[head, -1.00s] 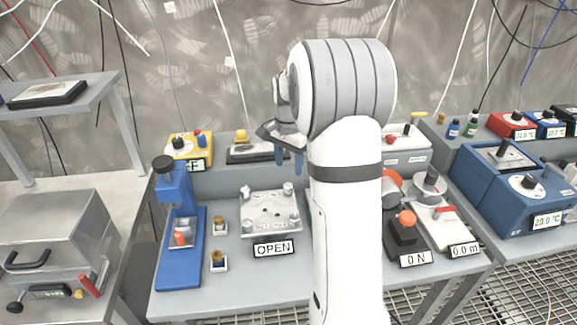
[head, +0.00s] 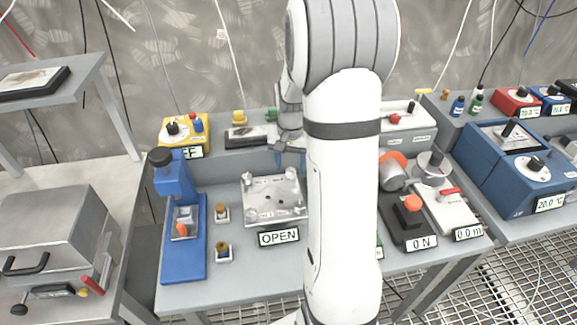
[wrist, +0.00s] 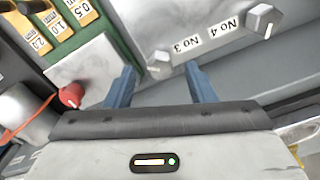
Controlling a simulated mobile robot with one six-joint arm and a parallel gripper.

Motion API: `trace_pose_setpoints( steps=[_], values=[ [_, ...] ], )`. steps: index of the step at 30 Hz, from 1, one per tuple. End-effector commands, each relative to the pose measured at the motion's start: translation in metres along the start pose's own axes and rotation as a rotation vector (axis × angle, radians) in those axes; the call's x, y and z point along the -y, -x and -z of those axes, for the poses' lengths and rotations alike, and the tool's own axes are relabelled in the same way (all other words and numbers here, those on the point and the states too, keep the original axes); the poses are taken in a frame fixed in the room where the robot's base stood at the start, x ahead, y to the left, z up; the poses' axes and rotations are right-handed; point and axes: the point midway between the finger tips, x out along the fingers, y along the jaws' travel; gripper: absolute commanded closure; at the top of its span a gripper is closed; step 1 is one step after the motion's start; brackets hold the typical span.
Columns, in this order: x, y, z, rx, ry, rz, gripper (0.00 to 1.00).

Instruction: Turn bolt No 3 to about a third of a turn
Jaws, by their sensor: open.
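The metal plate (head: 274,201) with a bolt at each corner lies on the bench, with the OPEN sign (head: 279,237) at its front edge. In the wrist view the plate (wrist: 185,22) carries the upside-down labels No 3 and No 4. Bolt No 3 (wrist: 158,66) shows as a grey head by its label, between the blue fingertips in the picture. The bolt by No 4 (wrist: 264,19) is at upper right. My gripper (wrist: 160,70) is open and empty; I cannot tell its height over bolt No 3. In the head view my gripper (head: 284,153) is by the plate's far right corner.
A blue press (head: 180,220) and two small brass-topped pieces stand left of the plate. A box with a red knob (wrist: 70,95) and a green-edged panel with yellow labels (wrist: 70,22) show in the wrist view. My arm hides the bench right of the plate.

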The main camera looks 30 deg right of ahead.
Motion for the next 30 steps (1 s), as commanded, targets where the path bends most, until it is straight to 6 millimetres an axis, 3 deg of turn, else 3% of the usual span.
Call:
trace_pose_setpoints(
  steps=[6,15,30],
  values=[
    [0.001,-0.021,-0.001,0.002,0.001,-0.001,0.50],
    [0.002,-0.023,0.000,0.000,0.002,0.000,0.51],
    [0.002,-0.023,-0.001,0.000,0.003,0.000,0.92]
  ],
)
